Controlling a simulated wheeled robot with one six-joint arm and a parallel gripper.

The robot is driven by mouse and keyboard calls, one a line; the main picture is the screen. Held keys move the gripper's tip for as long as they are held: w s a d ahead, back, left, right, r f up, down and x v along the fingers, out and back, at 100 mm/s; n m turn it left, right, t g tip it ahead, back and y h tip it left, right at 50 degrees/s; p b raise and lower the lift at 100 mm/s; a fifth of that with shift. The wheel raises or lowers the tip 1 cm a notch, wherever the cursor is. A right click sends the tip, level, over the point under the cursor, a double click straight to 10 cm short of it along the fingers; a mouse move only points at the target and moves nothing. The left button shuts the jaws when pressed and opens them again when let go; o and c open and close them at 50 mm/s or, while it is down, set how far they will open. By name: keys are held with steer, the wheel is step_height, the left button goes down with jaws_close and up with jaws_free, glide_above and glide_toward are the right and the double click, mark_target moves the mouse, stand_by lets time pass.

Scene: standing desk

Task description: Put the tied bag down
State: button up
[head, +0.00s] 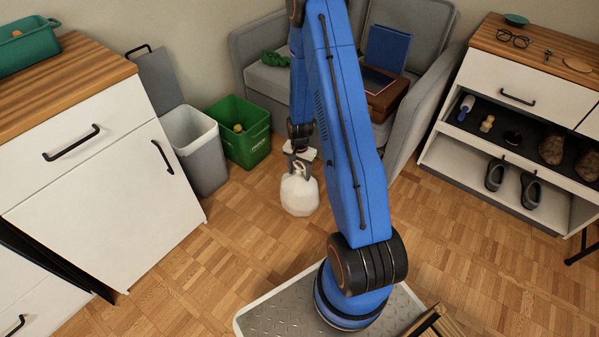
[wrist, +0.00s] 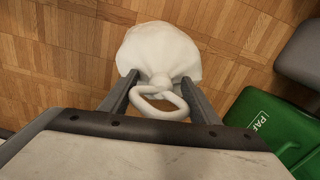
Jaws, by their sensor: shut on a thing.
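The tied bag (head: 299,195) is white and round, with a looped knot on top. It hangs below my gripper (head: 299,162) in the head view, in front of the bins. In the wrist view the bag (wrist: 158,52) shows beyond the fingertips, and its loop lies between the two fingers of my gripper (wrist: 158,88). The fingers are shut on the knot. Wood floor shows around the bag; I cannot tell how far its underside is from the floor.
A grey open bin (head: 197,150) and a green bin (head: 238,130) stand behind and left of the bag. White cabinets (head: 105,200) are at left, an armchair (head: 420,25) behind, and a shoe cabinet (head: 520,120) at right. The parquet floor (head: 215,255) nearby is clear.

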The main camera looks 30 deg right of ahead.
steer(key=o, duration=1.4)
steer(key=shift+f, duration=0.1)
step_height(320, 180, up, 12)
steer(key=shift+r, duration=0.15)
steer(key=s+a+r+n+t, duration=0.1)
steer(key=s+a+r+n, duration=0.25)
steer(key=r, duration=0.85)
steer(key=s+a+r+n+t, duration=0.15)
steer(key=s+a+r, duration=0.35)
steer(key=r, duration=0.7)
steer(key=s+a+r+n, duration=0.2)
steer(key=s+r, duration=0.2)
steer(key=s, duration=0.3)
steer(key=s+a+r+n+t, duration=0.1)
steer(key=s+a+r+n, duration=0.1)
steer(key=s+r, duration=0.3)
steer(key=s+a+r+n+t, duration=0.1)
steer(key=s+a+r+n, duration=0.1)
steer(key=s, duration=0.7)
steer(key=shift+s+a+r+n, duration=0.2)
steer(key=shift+a+r, duration=0.15)
steer(key=shift+r, duration=0.25)
steer(key=shift+s+a+r+n, duration=0.2)
steer(key=shift+a+r, duration=0.15)
steer(key=shift+r, duration=0.2)
